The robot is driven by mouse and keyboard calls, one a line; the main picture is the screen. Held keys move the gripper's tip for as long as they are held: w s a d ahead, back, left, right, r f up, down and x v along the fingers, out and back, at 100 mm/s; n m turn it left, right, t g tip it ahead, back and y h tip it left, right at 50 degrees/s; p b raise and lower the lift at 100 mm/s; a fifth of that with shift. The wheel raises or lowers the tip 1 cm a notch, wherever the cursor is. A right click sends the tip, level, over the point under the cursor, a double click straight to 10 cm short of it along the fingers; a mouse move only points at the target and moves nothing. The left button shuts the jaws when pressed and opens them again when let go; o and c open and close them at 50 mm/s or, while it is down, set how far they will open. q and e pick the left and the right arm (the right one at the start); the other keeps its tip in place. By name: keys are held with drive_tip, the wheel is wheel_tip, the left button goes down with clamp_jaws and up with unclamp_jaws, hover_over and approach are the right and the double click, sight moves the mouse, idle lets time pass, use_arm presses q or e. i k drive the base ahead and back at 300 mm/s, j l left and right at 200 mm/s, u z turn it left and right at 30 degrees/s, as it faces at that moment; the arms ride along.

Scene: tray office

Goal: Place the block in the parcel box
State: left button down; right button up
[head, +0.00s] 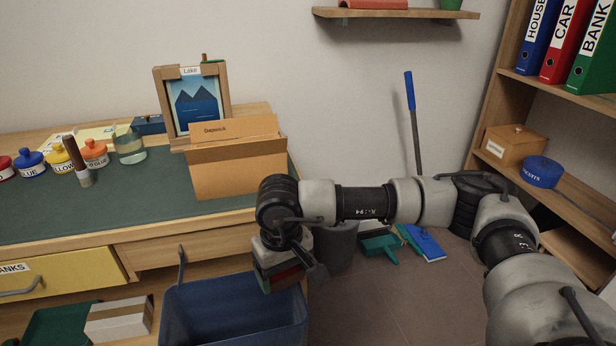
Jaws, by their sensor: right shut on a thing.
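My right gripper (291,275) hangs down over the right part of a blue bin, in front of the desk's right end. The fingers and wrist hide part of the block. An open brown cardboard box (240,172) with a raised flap reading "Dapwick" stands at the desk's right end, behind and left of the gripper. No other box is marked as a parcel. My left gripper is out of view.
The blue bin (176,312) stands on the floor below. A framed picture (196,100) is behind the cardboard box. Paint jars, a brush and a glass jar (130,148) stand on the desk's left. A shelf (552,82) rises at right. The desk mat (110,205) has free room.

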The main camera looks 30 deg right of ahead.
sight(241, 182)
drive_tip(key=j+z, duration=1.2)
